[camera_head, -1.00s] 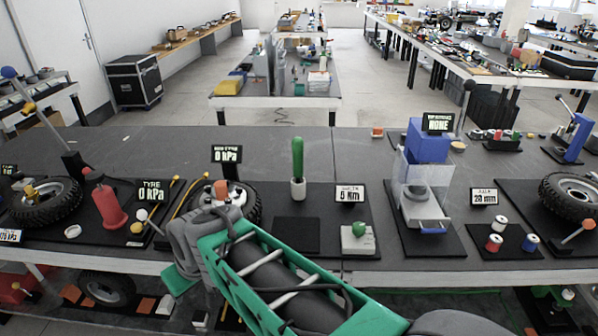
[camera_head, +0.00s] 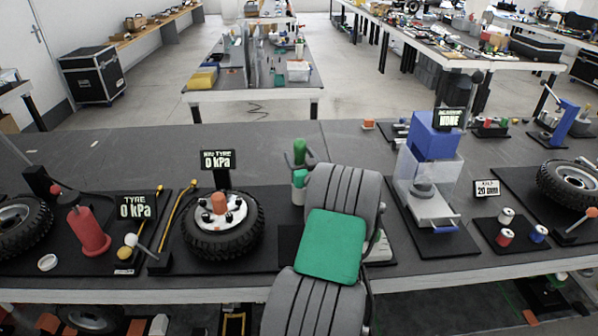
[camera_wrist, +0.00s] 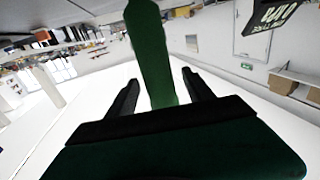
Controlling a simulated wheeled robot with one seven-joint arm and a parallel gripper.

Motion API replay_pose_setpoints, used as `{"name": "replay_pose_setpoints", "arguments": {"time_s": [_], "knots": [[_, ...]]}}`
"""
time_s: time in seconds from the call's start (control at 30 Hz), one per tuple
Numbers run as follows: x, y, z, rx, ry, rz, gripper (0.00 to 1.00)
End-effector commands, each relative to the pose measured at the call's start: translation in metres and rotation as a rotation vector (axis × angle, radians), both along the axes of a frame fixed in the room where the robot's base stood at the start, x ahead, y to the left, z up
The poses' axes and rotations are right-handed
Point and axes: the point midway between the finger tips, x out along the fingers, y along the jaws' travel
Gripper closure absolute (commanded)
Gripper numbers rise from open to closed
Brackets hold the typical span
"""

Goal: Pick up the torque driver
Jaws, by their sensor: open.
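The torque driver is an upright green handle (camera_head: 299,145) in a white holder (camera_head: 298,196) on the bench, left of my forearm in the head view. In the wrist view the green handle (camera_wrist: 153,55) rises between my two dark fingers. My gripper (camera_wrist: 162,84) is open, with a finger on each side of the handle and visible room beside it. In the head view my gripper (camera_head: 299,160) is small and partly hidden, with its fingertips around the handle. My arm hides the driver's 5 Nm display and most of the pad beside the holder.
A blue press (camera_head: 432,150) with a clear guard stands to the right. The bench (camera_head: 120,150) behind these is mostly clear. A red pump (camera_head: 90,232) is farther left.

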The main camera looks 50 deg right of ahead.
Motion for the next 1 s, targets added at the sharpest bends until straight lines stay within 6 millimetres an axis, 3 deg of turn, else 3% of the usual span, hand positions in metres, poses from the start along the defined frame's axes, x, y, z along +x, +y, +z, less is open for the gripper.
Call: {"name": "replay_pose_setpoints", "arguments": {"time_s": [0.13,0.4,1.0], "knots": [[0.02,-0.012,0.002,0.001,-0.001,0.002,0.39],[0.022,-0.016,0.0,0.0,0.0,-0.003,0.41],[0.021,-0.016,0.0,0.0,0.0,-0.003,0.9]]}}
